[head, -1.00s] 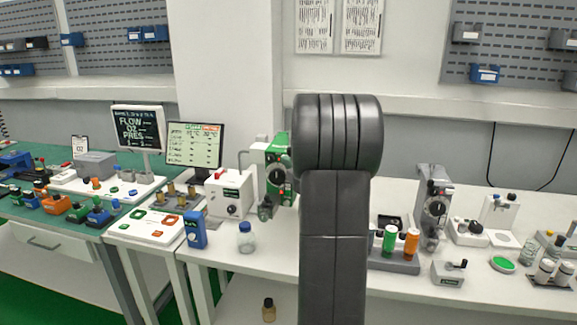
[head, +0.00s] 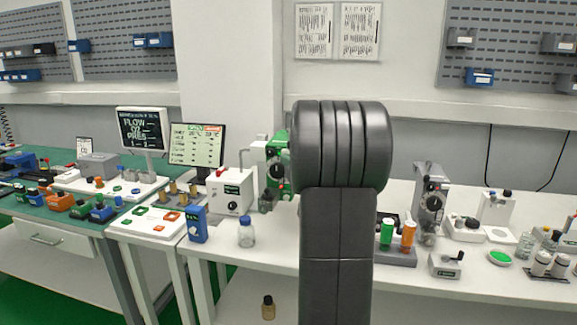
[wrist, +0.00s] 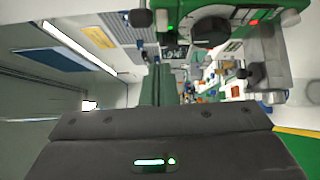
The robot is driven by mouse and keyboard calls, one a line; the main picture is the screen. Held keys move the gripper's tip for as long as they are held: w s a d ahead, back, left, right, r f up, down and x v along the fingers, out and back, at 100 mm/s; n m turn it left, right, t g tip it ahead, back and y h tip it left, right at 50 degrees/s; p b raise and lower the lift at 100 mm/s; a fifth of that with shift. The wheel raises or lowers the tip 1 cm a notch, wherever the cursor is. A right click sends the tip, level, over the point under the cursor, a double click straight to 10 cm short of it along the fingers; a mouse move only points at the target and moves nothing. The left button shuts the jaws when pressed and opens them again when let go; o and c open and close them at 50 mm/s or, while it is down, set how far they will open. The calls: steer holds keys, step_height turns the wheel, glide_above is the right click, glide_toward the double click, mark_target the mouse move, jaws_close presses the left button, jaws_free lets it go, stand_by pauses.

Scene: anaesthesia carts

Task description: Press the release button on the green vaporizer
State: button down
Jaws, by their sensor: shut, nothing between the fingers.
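The green vaporizer (head: 277,160) stands on the white bench in the head view, its right side hidden behind my arm. In the wrist view the green vaporizer (wrist: 228,14) fills the top right, close by, with a black dial, a small green light and a small red round spot (wrist: 253,22) on its face. I cannot tell whether that spot is the release button. My gripper (wrist: 160,122) shows as a dark block across the bottom of the wrist view, shut and apart from the vaporizer.
A white box with a red knob (head: 231,191) stands left of the vaporizer. A blue device (head: 197,224) and a blue-capped bottle (head: 246,234) stand in front. A grey vaporizer-like unit (head: 430,200) and a rack with green and orange bottles (head: 400,256) are to the right.

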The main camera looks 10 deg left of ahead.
steer(key=b+v, duration=0.1)
steer(key=v, duration=0.7)
steer(key=shift+w+f, duration=0.1)
steer(key=shift+w, duration=0.05)
